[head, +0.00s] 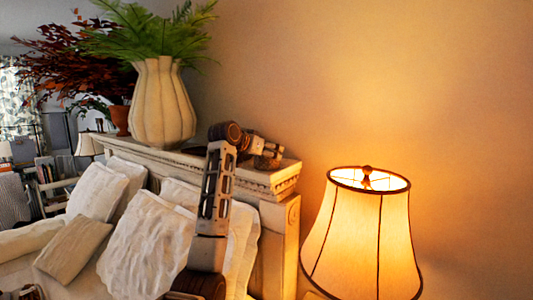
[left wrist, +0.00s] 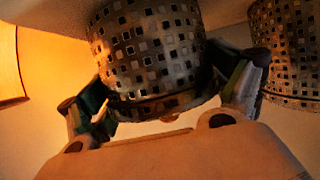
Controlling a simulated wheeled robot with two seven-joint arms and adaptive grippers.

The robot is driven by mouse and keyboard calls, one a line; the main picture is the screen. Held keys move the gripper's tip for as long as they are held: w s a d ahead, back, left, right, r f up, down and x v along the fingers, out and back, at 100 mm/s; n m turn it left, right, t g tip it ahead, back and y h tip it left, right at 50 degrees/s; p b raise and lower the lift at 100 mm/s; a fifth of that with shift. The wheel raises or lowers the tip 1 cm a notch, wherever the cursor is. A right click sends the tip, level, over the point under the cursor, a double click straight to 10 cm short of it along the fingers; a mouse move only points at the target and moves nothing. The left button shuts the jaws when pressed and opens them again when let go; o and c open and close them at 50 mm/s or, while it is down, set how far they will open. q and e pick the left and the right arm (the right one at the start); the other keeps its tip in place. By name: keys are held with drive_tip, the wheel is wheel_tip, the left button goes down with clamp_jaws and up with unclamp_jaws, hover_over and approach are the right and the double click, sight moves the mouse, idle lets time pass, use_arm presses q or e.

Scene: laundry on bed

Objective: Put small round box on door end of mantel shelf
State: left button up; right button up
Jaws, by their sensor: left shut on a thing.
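My left gripper (head: 268,150) is at the right end of the mantel shelf (head: 285,178), near the lamp. It is shut on the small round box (head: 267,163), a dark little shape at the shelf end. In the left wrist view the box (left wrist: 150,45) is a rounded, metallic-looking body with rows of small light and dark squares, between the two fingers (left wrist: 165,108). The box is at or just above the shelf top; I cannot tell whether it touches. My right gripper is not in view.
A ribbed cream vase (head: 160,105) with a fern stands further left on the shelf. A lit lamp (head: 362,235) stands at right. White pillows (head: 150,240) lie below the shelf. A second similarly patterned body (left wrist: 290,45) shows at right in the wrist view.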

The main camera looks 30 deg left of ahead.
use_arm(q)
drive_tip(key=shift+f, duration=0.1)
drive_tip(key=o, duration=0.7)
drive_tip(key=shift+o, duration=0.2)
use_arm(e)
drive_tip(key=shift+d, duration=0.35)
use_arm(q)
drive_tip(key=shift+v, duration=0.8)
drive_tip(key=b+v, duration=0.2)
drive_tip(key=v, duration=0.8)
drive_tip(key=shift+s, duration=0.15)
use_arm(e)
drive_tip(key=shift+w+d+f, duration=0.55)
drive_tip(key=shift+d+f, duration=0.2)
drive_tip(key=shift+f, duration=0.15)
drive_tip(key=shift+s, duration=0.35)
